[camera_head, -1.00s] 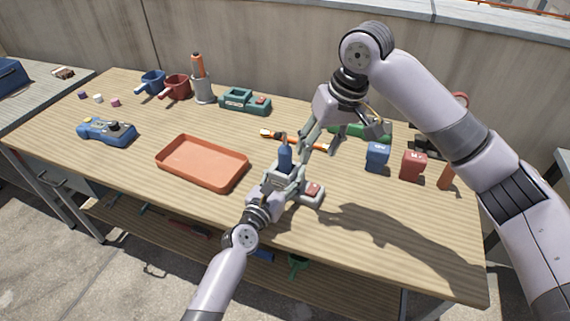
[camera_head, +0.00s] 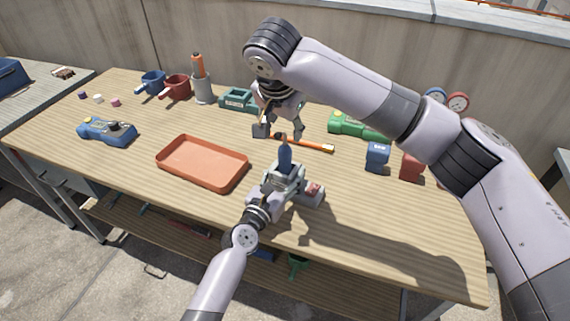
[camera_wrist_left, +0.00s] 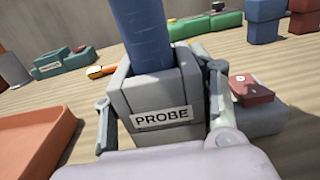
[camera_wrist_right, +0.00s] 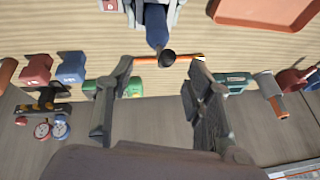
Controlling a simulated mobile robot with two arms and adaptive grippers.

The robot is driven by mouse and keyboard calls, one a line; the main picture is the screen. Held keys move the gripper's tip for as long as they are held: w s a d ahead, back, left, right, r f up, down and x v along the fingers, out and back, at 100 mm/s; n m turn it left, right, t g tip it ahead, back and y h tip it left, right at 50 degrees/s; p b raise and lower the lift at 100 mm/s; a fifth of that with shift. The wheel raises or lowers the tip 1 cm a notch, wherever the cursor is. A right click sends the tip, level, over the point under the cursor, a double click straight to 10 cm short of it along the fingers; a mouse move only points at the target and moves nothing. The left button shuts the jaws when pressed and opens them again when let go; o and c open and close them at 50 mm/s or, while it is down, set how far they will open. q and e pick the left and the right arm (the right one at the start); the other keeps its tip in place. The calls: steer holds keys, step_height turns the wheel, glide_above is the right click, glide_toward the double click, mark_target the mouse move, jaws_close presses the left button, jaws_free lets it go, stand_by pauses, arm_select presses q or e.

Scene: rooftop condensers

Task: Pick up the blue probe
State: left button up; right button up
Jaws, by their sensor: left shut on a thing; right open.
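The blue probe (camera_head: 285,158) stands upright in a grey holder labelled PROBE (camera_wrist_left: 162,118). My left gripper (camera_head: 280,182) is shut on that holder, with a finger on either side of it in the left wrist view. The probe's lower end is hidden inside the holder. My right gripper (camera_head: 280,127) is open and empty, over the table behind the probe. In the right wrist view the probe (camera_wrist_right: 156,25) points its dark tip toward the gap between the open fingers (camera_wrist_right: 160,68), apart from both.
An orange tray (camera_head: 203,185) lies left of the holder. An orange-handled tool (camera_head: 312,145) lies behind it. A teal case (camera_head: 238,101), a green case (camera_head: 350,125), a blue block (camera_head: 377,156) and a red block (camera_head: 411,167) stand around. The front right tabletop is clear.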

mark_target(287, 144)
steer(key=x, duration=0.7)
steer(key=shift+s+d+f, duration=0.15)
steer(key=shift+s+f, duration=0.15)
steer(key=shift+c, duration=0.3)
jaws_close()
